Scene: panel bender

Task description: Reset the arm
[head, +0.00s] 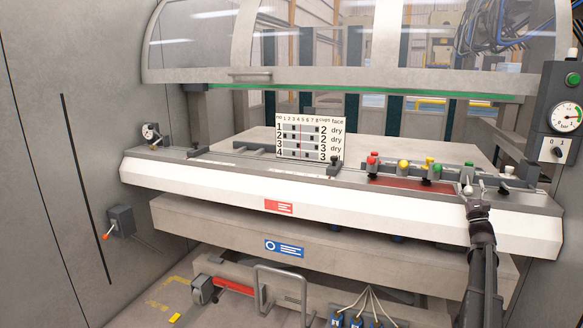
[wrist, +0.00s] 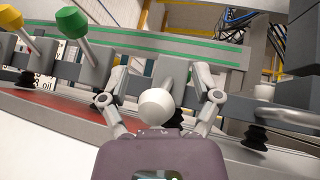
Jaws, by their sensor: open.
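My gripper (head: 476,190) is at the right end of the white machine ledge, in front of the row of coloured knobs. In the wrist view my gripper (wrist: 159,80) is open, with one finger on each side of a white ball knob (wrist: 157,105). The fingers appear apart from the knob; whether either touches it I cannot tell. My arm reaches up from the lower right.
A placard (head: 310,139) stands on the ledge. A gauge panel (head: 566,118) is at the far right. A clear hood (head: 350,40) hangs above.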

